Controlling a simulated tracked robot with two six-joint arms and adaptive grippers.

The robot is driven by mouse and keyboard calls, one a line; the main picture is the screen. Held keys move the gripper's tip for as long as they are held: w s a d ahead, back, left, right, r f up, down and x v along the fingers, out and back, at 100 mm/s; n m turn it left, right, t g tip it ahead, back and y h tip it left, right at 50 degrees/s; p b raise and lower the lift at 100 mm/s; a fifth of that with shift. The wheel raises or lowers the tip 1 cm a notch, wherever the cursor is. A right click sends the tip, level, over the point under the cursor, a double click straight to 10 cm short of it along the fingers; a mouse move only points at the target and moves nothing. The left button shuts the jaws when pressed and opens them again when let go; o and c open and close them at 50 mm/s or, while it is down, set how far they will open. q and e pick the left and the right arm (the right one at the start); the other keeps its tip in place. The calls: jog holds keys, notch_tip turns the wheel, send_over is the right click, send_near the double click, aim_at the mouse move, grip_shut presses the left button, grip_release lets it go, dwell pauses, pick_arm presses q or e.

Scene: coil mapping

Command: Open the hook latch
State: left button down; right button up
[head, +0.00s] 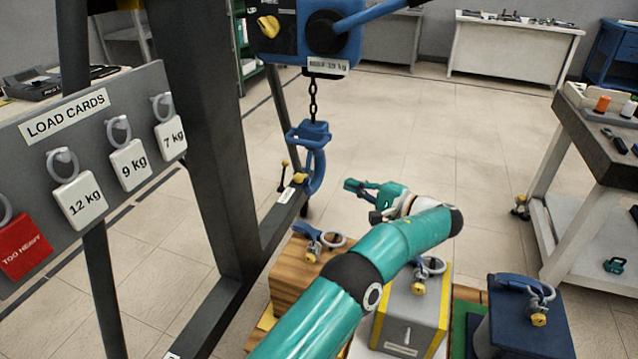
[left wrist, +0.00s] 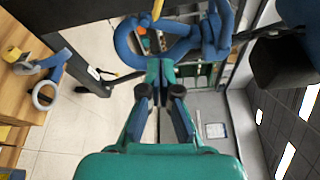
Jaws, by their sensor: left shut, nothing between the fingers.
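The blue crane hook (head: 316,165) hangs on a short chain below the blue hoist in the head view. A yellow piece (head: 298,178) shows at its open side; whether the latch is open or closed I cannot tell. My left gripper (head: 350,185) is to the right of the hook, pointing at it, with a gap between them. In the left wrist view the hook (left wrist: 185,47) curves across the top, beyond my left fingertips (left wrist: 160,62), with a yellow part (left wrist: 157,9) at the top edge. The fingers are shut and empty. My right gripper is not in view.
Below my arm stand a wooden block (head: 297,268), a grey-yellow block (head: 410,310) and a dark blue block (head: 522,325), each with a shackle on top. A dark frame post (head: 205,130) and a load-card board (head: 100,150) stand left.

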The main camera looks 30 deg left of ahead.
aim_at(305, 175)
pick_arm(q)
jog(key=shift+s+a+p, duration=0.1)
jog(key=shift+s+a, duration=0.4)
jog(key=shift+a, duration=1.05)
jog(key=shift+s+a+p, duration=0.15)
jog(key=shift+s+a, duration=0.35)
jog(key=shift+a, duration=1.1)
jog(key=shift+s+a+p, duration=0.1)
jog(key=shift+s+a, duration=0.4)
jog(key=shift+a, duration=1.05)
